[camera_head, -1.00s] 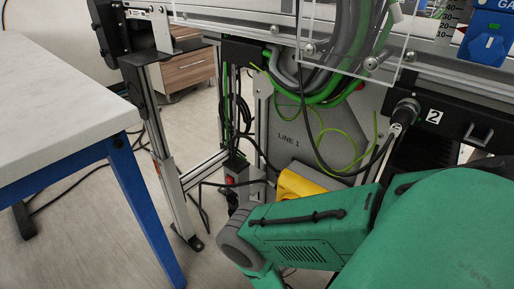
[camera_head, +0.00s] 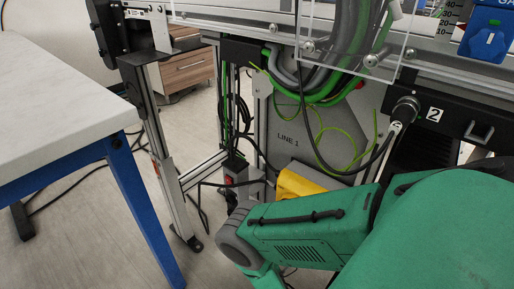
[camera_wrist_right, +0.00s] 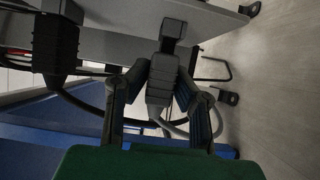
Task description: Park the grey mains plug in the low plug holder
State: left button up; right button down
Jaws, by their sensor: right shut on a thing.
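In the right wrist view my right gripper (camera_wrist_right: 162,78) is shut on the grey mains plug (camera_wrist_right: 161,82), with a finger on each side of its ribbed body. A grey cable runs from the plug's lower end. The plug's far end meets a small dark piece (camera_wrist_right: 173,29) by the edge of a grey panel; I cannot tell whether this is the low plug holder or whether the plug is seated. In the head view my green right arm hides its gripper and the plug. My left gripper is not in view.
A dark block with a cable (camera_wrist_right: 56,45) stands left of the gripper. In the head view, a yellow part (camera_head: 297,184), a box with a red switch (camera_head: 232,178) and loose cables (camera_head: 325,95) are around the conveyor frame. A white table (camera_head: 60,100) stands left.

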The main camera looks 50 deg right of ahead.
jog(key=shift+d, duration=0.6)
dwell(0.5)
jog(key=c, duration=1.3)
grip_release()
jog(key=v, duration=0.7)
jog(key=shift+s+a, duration=0.15)
jog(key=shift+a, duration=0.05)
